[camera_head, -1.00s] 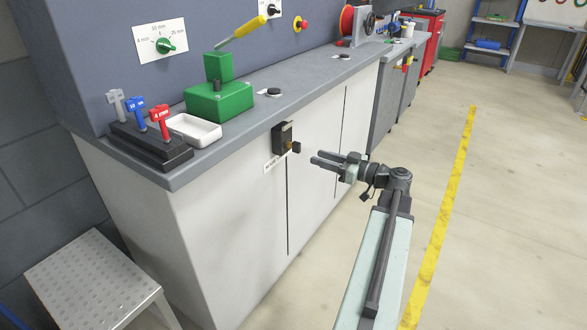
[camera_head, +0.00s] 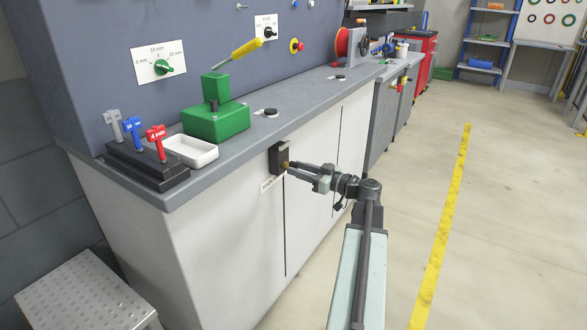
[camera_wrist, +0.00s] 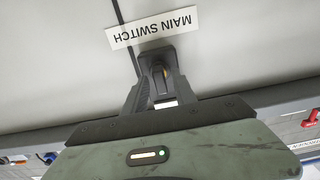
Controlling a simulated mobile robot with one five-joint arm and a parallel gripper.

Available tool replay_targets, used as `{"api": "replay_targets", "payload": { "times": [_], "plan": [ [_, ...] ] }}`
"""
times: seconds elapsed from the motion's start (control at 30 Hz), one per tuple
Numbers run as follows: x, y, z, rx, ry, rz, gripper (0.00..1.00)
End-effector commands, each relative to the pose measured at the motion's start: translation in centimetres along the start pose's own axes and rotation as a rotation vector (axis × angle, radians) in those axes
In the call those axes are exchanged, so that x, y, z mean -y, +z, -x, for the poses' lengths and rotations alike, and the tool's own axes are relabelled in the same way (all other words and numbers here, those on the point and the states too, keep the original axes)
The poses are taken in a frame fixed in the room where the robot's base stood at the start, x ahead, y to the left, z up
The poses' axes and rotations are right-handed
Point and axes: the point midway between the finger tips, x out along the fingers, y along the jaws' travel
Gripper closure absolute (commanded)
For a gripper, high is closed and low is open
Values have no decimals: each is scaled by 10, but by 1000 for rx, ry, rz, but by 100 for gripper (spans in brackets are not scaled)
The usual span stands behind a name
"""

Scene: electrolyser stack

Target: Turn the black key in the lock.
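The lock (camera_head: 277,158) is a small dark box on the white cabinet front, just below the worktop edge. In the wrist view my gripper (camera_wrist: 158,92) has one finger on each side of the lock's front. In the head view the key is largely hidden by the fingertips. I cannot tell whether the fingers touch it.
A "MAIN SWITCH" label (camera_wrist: 153,28) is by the lock. On the worktop stand a key rack (camera_head: 148,172) with grey, blue and red keys, a white tray (camera_head: 190,150) and a green lever device (camera_head: 215,120). A metal step (camera_head: 85,295) stands at lower left. The floor at right is clear.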

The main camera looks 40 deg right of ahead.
Motion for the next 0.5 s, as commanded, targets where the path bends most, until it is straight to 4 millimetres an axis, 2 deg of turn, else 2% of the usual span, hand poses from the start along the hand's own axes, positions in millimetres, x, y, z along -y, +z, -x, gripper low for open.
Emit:
{"api": "replay_targets", "payload": {
  "times": [0.23,0.27,0.37,0.5],
  "plan": [
    [0,0,-1,0,0,0,67],
    [0,0,-1,0,0,0,70],
    [0,0,0,0,1,0,98],
    [0,0,0,0,1,0,100]
  ]
}}
